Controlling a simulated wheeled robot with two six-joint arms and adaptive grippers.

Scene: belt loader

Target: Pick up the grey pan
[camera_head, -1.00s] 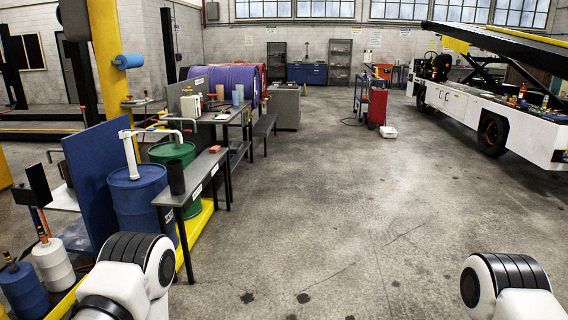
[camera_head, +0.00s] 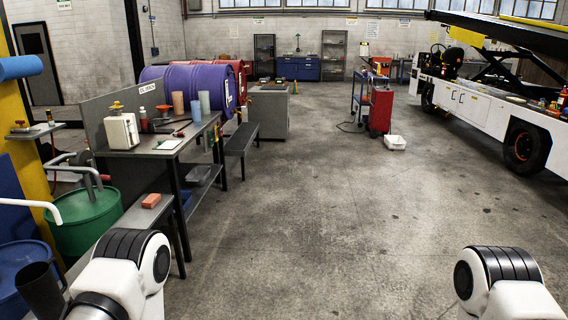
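I cannot make out a grey pan for certain. A small grey shape (camera_head: 203,174) lies on the lower shelf of the workbench; it is too small to tell whether it is a pan. A whitish, shallow, open tray-like container (camera_head: 395,143) lies on the floor beside the red cart. Only white and black links of my two arms show at the bottom left and bottom right. Neither gripper is in view.
The workbench (camera_head: 160,146) with cups and a white box stands left, and a low bench (camera_head: 241,138) behind it. A green drum (camera_head: 88,222) is nearer. The red cart (camera_head: 380,109) and belt loader (camera_head: 480,107) stand right. The middle floor is clear.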

